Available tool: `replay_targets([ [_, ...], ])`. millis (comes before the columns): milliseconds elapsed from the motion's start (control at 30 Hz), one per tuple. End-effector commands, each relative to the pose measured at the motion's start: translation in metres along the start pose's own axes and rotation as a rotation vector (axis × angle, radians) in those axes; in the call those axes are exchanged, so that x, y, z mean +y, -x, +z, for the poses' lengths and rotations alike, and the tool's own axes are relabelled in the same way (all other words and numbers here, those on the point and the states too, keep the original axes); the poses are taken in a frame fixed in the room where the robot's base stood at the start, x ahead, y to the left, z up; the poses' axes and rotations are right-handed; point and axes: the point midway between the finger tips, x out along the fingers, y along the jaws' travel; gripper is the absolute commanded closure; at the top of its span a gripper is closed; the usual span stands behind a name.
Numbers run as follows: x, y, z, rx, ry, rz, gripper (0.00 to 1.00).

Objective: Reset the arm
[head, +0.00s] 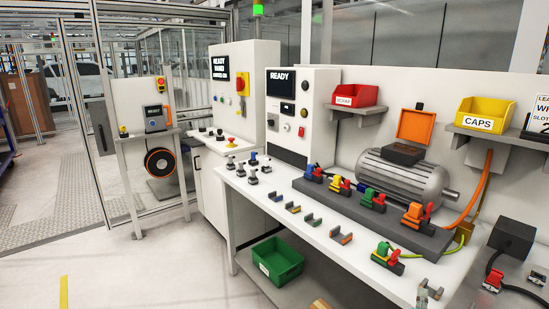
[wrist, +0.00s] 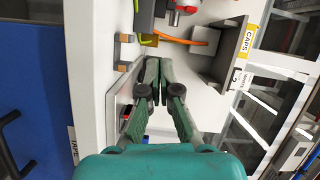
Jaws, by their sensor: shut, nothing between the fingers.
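My gripper (wrist: 158,64) shows in the wrist view with its green and grey fingers together, shut and empty. It is over the white workbench (wrist: 205,78), near its right part by the grey CAPS shelf (wrist: 233,55). I cannot make out my arm or gripper for sure in the head view. There, the workbench (head: 285,211) carries a grey motor (head: 400,178) with an open orange lid (head: 416,126).
A row of coloured connectors (head: 373,200) stands on a dark grey block before the motor. Small clips lie along the bench front. A red bin (head: 355,95) and a yellow bin (head: 483,112) sit on wall shelves. A green crate (head: 277,262) is below. Floor at left is clear.

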Motion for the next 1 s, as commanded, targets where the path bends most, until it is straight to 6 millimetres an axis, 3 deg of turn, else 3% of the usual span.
replay_targets([
  [167,0.046,0.049,0.014,-0.084,0.149,0.02,1.0],
  [300,0.082,0.098,0.023,-0.165,0.294,0.021,1.0],
  [500,0.121,0.172,0.028,-0.271,0.488,0.004,1.0],
  [733,0.149,0.259,0.023,-0.377,0.699,-0.037,1.0],
  [1000,0.158,0.355,0.004,-0.472,0.932,-0.107,1.0],
])
